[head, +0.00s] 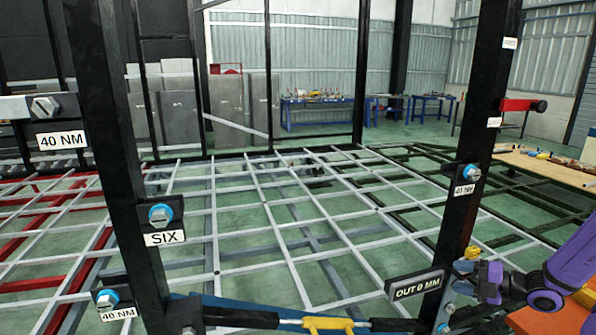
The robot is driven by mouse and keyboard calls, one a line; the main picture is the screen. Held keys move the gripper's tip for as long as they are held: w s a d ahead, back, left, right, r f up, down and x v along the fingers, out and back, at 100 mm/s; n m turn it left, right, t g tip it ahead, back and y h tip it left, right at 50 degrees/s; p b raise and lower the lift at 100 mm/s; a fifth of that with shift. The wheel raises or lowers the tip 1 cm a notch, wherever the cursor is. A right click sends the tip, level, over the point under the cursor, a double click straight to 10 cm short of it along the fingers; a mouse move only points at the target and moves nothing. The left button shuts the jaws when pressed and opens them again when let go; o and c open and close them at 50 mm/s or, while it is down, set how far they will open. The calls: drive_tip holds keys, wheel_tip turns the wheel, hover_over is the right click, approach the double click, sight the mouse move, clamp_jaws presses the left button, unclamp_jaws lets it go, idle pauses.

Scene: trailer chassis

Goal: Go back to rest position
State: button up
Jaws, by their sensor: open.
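My purple and black arm comes in at the lower right of the head view. Its end, my gripper (474,276), is small in the picture and sits close to the right black post (468,185), near its lower part. The jaws are open and I see nothing held between them. I cannot tell whether the gripper touches the post or the fittings there.
A left black post (133,190) carries blue-ringed bolts, one above a "SIX" label (165,238). An "OUT 0 MM" label (416,285) is near my gripper. A grey chassis grid (270,215) spreads behind. A wooden table (545,170) stands at right.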

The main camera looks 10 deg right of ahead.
drive_tip(key=s+a+r+n+g+h, duration=0.2)
drive_tip(key=a+r+n+g, duration=0.3)
drive_tip(key=a+r+n, duration=0.65)
drive_tip(key=s+a+r+n+g+h, duration=0.2)
drive_tip(key=a+r+n+g, duration=0.45)
drive_tip(key=n, duration=0.85)
drive_tip(key=s+a+r+n+t+h, duration=0.2)
drive_tip(key=s+a+r+n+h, duration=0.1)
drive_tip(key=s+r+n, duration=0.4)
drive_tip(key=s+a+r+n+t+h, duration=0.3)
drive_tip(key=s+r+n, duration=0.5)
drive_tip(key=n, duration=0.5)
drive_tip(key=shift+s+a, duration=0.25)
drive_tip(key=shift+a, duration=0.5)
